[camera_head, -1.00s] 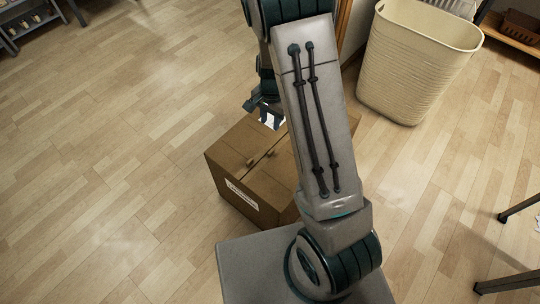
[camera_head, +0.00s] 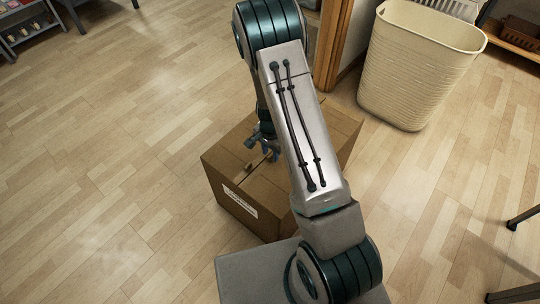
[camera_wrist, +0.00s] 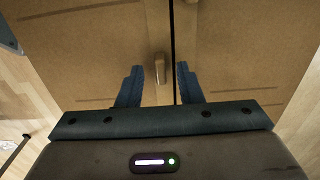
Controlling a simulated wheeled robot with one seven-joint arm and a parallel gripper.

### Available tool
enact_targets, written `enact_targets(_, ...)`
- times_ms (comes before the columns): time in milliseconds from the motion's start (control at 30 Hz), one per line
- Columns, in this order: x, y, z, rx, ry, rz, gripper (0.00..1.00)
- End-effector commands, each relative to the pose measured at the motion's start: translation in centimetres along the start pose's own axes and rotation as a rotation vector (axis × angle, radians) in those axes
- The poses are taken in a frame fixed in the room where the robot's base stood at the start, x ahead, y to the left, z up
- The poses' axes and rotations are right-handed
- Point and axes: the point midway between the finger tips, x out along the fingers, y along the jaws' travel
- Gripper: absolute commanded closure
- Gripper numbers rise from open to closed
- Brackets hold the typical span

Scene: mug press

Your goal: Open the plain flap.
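A brown cardboard box (camera_head: 225,175) stands on the floor, with a white label (camera_head: 239,201) on its near side. Its top is closed; two flaps meet at a dark seam in the wrist view. The left flap (camera_wrist: 85,55) there carries a small tan pull (camera_wrist: 159,69) near the seam; the right flap (camera_wrist: 240,50) has another at the top edge. I cannot tell which flap is the plain one. My gripper (camera_wrist: 160,68) is open over the box, a blue finger on each side of the tan pull. Contact is not clear. My arm hides part of the box top.
A cream basket (camera_head: 415,65) stands at the back right beside a wooden post (camera_head: 333,45). Shelving (camera_head: 25,30) is at the far left, and dark furniture legs (camera_head: 520,213) are at the right. The floor left of the box is clear.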

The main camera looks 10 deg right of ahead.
Motion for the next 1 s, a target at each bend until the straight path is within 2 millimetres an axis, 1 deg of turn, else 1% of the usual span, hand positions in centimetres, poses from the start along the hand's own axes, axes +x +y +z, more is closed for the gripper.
enact_targets(33,0.51,-0.01,-0.02,0.000,0.000,0.000,0.67)
enact_targets(100,0.81,-0.01,-0.02,0.000,0.001,-0.001,0.67)
enact_targets(400,0.93,-0.02,0.00,-0.001,0.001,-0.001,0.67)
enact_targets(433,0.92,-0.03,-0.01,-0.001,0.001,-0.001,0.73)
enact_targets(467,0.92,-0.03,-0.01,-0.001,0.001,-0.001,0.81)
enact_targets(500,0.92,-0.02,0.00,-0.001,0.001,-0.001,0.92)
enact_targets(533,0.92,-0.02,0.00,-0.001,0.001,-0.001,1.00)
enact_targets(767,0.89,-0.05,-0.03,-0.001,0.000,-0.003,1.00)
enact_targets(1000,0.15,-0.99,-0.44,-0.006,0.000,-0.058,1.00)
